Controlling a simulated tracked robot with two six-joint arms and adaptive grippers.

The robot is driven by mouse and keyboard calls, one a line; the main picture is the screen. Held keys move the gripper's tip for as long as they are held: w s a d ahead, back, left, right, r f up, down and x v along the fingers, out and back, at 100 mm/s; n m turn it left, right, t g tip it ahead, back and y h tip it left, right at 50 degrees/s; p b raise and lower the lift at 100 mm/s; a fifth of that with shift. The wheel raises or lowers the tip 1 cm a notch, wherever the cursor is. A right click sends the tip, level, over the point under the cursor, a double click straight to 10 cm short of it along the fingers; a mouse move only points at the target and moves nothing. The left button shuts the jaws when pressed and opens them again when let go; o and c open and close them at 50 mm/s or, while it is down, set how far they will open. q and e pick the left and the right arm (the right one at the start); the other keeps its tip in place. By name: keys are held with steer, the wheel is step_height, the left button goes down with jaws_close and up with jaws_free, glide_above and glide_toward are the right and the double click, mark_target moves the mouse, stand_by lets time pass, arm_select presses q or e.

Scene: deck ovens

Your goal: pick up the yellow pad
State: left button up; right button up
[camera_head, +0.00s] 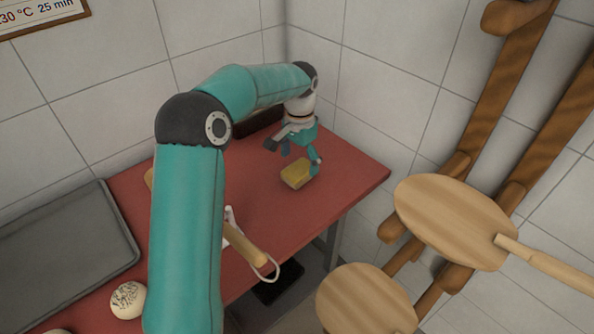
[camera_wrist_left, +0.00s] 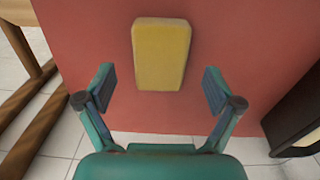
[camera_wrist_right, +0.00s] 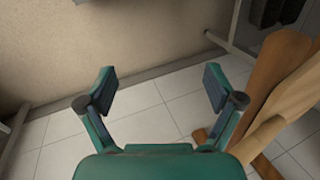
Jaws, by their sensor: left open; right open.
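The yellow pad (camera_head: 297,174) lies flat on the red table near its right end. My left gripper (camera_head: 292,153) is above it, pointing down, with the pad just below and beyond its fingertips. In the left wrist view the yellow pad (camera_wrist_left: 161,54) lies ahead of the open left gripper (camera_wrist_left: 159,90), centred between the fingers and apart from both. My right gripper (camera_wrist_right: 160,89) is open and empty over the tiled floor in the right wrist view. It does not show in the head view.
The red table (camera_head: 345,168) has clear room right of the pad. A dark object (camera_head: 258,122) stands behind the gripper. A wooden-handled tool (camera_head: 245,246), a round loaf (camera_head: 127,300) and a grey tray (camera_head: 70,250) lie left. Wooden peels (camera_head: 455,222) hang on a rack right.

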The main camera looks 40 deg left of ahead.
mark_target(300, 168)
arm_select(q)
step_height(300, 168, down, 3)
steer(key=shift+f, duration=0.15)
steer(key=shift+c, duration=0.2)
steer(key=c, duration=1)
step_height(300, 168, up, 20)
steer(key=p, duration=0.3)
